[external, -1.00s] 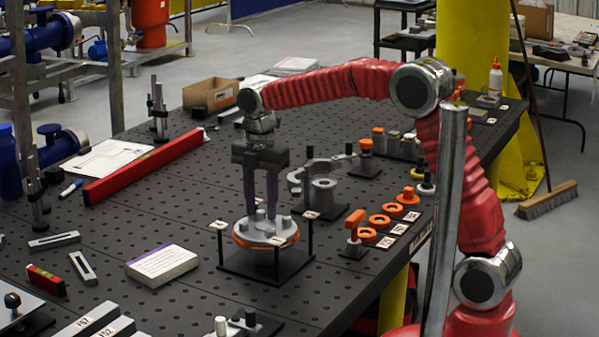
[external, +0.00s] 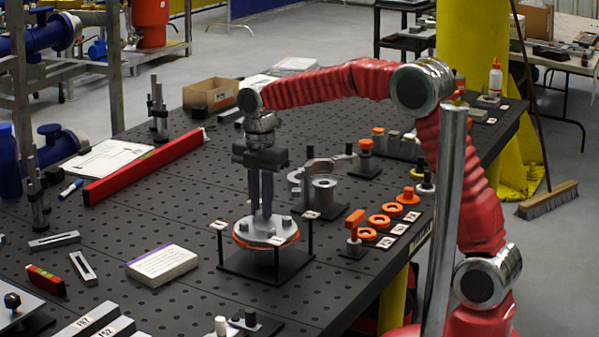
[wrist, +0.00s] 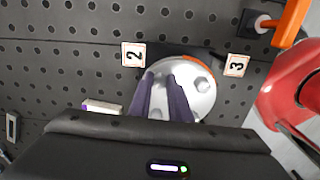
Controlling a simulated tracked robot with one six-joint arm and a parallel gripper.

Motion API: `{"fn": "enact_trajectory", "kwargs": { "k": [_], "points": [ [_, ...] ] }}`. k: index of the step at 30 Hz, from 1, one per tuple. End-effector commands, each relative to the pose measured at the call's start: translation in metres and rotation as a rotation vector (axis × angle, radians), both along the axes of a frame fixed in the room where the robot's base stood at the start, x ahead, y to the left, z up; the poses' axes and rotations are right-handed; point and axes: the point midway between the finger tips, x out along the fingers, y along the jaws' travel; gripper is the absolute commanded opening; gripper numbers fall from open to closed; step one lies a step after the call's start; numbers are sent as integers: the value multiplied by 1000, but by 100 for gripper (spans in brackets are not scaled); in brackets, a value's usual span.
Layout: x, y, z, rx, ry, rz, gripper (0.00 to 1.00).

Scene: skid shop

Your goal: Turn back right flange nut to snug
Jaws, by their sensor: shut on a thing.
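A round grey flange (external: 258,236) with an orange ring (external: 246,245) under its rim sits on a black square stand (external: 240,262). Several nuts stand on its face; one bare nut (external: 286,221) is to the right of my fingers. My gripper (external: 264,214) points straight down at the back of the flange, its fingers shut on a flange nut that they mostly hide. In the wrist view the two purple fingertips (wrist: 162,77) are close together over the flange (wrist: 196,106), and a free nut (wrist: 202,84) shows to their right.
Tags numbered 2 (wrist: 133,54) and 3 (wrist: 236,65) stand at the stand's corners. An orange-handled tool (external: 354,226) and orange rings (external: 379,221) lie to the right. A grey clamp-like fixture (external: 323,187) is behind. A white box (external: 162,265) lies to the left.

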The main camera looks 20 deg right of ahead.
Motion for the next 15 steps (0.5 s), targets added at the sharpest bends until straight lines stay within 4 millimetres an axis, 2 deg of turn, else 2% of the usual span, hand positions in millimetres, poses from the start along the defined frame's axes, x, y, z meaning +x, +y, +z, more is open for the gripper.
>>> {"fn": "enact_trajectory", "kwargs": {
  "k": [8, 15],
  "points": [
    [0, 0, 1, 1, -2, -152, 0],
    [0, 0, 1, 3, -2, -361, 0]
  ]
}}
